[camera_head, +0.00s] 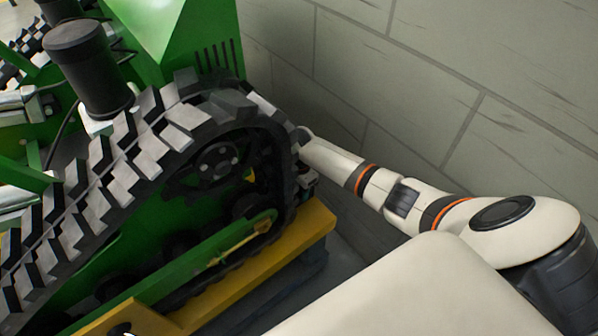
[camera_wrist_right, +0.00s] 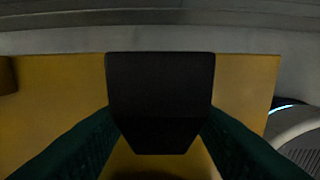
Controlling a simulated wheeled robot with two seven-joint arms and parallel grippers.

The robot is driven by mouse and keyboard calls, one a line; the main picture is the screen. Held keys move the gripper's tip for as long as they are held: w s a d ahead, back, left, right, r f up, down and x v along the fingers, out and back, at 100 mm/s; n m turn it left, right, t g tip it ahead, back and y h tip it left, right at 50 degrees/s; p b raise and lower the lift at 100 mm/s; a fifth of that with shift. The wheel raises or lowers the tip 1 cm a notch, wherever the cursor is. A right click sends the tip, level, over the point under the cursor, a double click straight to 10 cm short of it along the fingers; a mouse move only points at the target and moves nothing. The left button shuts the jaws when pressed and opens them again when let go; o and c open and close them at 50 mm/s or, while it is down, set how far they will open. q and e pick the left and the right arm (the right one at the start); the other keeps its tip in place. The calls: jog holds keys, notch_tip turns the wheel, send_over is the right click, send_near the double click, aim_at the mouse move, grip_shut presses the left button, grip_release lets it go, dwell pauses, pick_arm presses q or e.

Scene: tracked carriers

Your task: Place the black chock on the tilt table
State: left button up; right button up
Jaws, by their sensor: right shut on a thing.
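The black chock (camera_wrist_right: 160,85) is in the right wrist view, a dark block with a tapered lower edge. My right gripper (camera_wrist_right: 160,118) is shut on it, with one dark green finger on each side. Behind the chock is a yellow surface (camera_wrist_right: 55,90), which looks like the tilt table; I cannot tell whether the chock touches it. In the head view a yellow platform (camera_head: 297,250) lies under the tracked carrier (camera_head: 215,165). My right arm reaches to the track's far end, where the track hides the gripper and chock. My left gripper is not in view.
A grey block wall (camera_head: 430,75) runs close behind my right arm. The carrier's track (camera_head: 120,165) and green body (camera_head: 170,35) fill the left of the head view. A narrow strip of floor lies between platform and wall.

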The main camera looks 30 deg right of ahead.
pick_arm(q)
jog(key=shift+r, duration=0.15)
pick_arm(e)
jog(key=shift+f, duration=0.1)
jog(key=o, duration=1.2)
jog(key=shift+r, duration=0.25)
pick_arm(q)
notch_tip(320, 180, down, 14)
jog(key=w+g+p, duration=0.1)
jog(key=p, duration=0.3)
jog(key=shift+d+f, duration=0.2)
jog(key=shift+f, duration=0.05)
pick_arm(e)
notch_tip(320, 180, up, 12)
jog(key=shift+f, duration=0.15)
